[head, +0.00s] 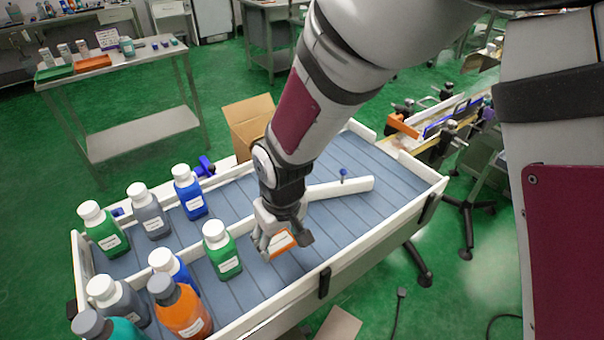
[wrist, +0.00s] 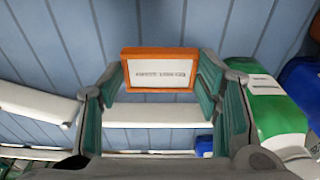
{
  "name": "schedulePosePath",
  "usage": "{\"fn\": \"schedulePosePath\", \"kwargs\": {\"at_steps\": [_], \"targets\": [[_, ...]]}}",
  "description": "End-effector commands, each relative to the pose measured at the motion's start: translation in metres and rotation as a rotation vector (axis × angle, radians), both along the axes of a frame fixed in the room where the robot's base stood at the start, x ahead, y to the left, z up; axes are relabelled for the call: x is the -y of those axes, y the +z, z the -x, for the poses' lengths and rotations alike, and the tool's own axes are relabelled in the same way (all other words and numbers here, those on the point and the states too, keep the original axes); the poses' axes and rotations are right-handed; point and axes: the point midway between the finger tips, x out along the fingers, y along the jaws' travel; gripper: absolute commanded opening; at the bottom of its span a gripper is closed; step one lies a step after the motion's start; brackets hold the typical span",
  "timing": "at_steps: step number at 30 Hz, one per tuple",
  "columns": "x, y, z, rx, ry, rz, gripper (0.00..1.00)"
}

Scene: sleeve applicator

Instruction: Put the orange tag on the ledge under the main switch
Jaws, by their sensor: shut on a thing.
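My gripper (head: 280,243) is over the blue-grey slatted conveyor bed (head: 345,225), shut on the orange tag (head: 283,241). In the wrist view the orange tag (wrist: 160,54) shows an orange frame around a white face with a line of dark print, too small to read. It sits between the two finger pads of my gripper (wrist: 155,85). The gap between tag and bed is hard to judge. I cannot make out a main switch or a ledge under it in either view.
Several bottles stand on the bed's left part, among them a green bottle (head: 222,250) close to my gripper. A white guide rail (head: 340,188) lies beyond it. White side walls edge the bed. A cardboard box (head: 248,122) stands behind, and a steel table (head: 120,65) is at back left.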

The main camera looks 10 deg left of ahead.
Motion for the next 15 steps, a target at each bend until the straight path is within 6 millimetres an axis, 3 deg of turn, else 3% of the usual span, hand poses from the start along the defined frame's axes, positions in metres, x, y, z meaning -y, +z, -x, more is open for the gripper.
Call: {"fn": "schedulePosePath", "kwargs": {"at_steps": [11,15], "targets": [[0.001,-0.039,0.0,-0.001,-0.001,0.001,0.34],[0.0,-0.042,-0.001,0.003,-0.001,-0.002,0.34]]}}
